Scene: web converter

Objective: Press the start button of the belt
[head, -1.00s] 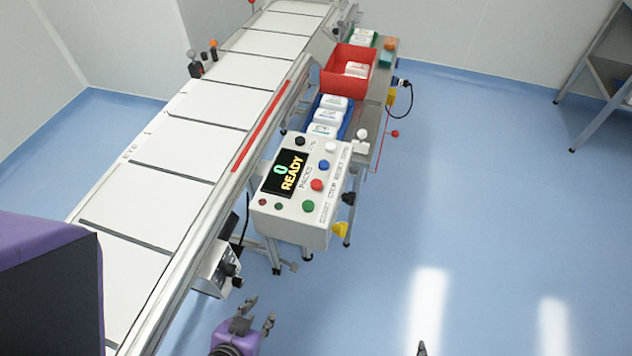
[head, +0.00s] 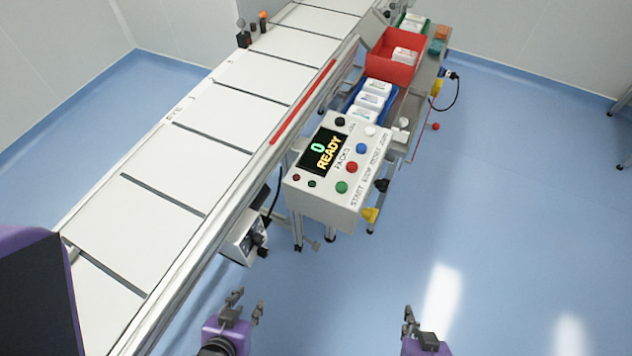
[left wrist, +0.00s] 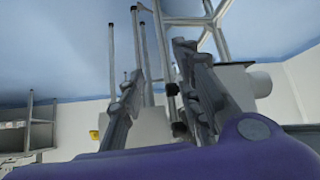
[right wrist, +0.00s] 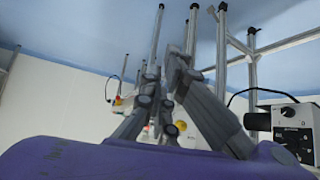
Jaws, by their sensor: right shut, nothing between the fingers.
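The control box (head: 322,205) stands beside the belt, its display (head: 324,151) reading "0 READY". The green button (head: 342,187) is at the near end of a button row, by the printed word START. Above it are a red button (head: 352,167), a blue button (head: 362,148) and a white button (head: 370,131). My left gripper (head: 248,302) is open and empty, nearer than the box and left of it in the picture. My right gripper (head: 408,312) is shut and empty, nearer than the box and right of it. Neither touches the box.
The white conveyor belt (head: 183,152) runs along the left. Behind the box are a blue bin (head: 389,118) with white packs and a red bin (head: 388,72). Floor to the right is clear.

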